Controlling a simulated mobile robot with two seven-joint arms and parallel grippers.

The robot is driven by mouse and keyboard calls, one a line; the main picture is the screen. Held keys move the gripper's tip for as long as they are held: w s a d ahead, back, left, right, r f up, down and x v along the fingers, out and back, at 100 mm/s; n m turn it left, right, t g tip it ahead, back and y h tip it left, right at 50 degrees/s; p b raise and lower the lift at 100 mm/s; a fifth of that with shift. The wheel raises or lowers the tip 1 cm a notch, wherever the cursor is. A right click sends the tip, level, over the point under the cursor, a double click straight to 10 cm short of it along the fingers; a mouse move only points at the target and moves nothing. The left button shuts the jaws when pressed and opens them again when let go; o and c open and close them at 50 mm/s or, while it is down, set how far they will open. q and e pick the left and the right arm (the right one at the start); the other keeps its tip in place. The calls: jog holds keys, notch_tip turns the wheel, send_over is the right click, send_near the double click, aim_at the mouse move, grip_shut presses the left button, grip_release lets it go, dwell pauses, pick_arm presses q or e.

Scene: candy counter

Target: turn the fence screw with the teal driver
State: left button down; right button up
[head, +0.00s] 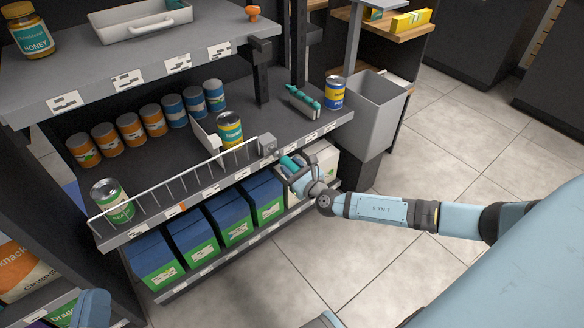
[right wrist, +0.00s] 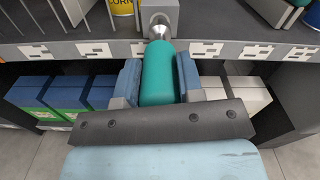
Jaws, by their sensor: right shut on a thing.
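My right gripper (head: 291,169) is shut on the teal driver (head: 290,161), at the front of the middle shelf. In the right wrist view the teal handle (right wrist: 157,76) lies between the two blue-grey finger pads. A silvery tip or screw head shows beyond the handle, against a grey block (right wrist: 158,13). The same block (head: 267,145) stands at the right end of the white wire fence (head: 180,184) in the head view. The fence screw cannot be told apart from the driver's metal end, so whether they are engaged is unclear.
A yellow-green can (head: 229,130) stands behind the fence, and a green can (head: 108,199) at its left end. Several orange and blue cans line the shelf's back. Blue-green boxes (head: 199,235) stand below. A grey bin (head: 366,110) is at the right; open floor lies in front.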

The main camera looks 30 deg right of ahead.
jog(key=shift+n, duration=0.3)
jog(key=n, duration=0.5)
jog(key=shift+n, duration=0.3)
jog(key=shift+n, duration=0.5)
jog(key=n, duration=0.4)
jog(key=shift+n, duration=0.3)
jog(key=shift+n, duration=1.2)
jog(key=shift+p, duration=0.3)
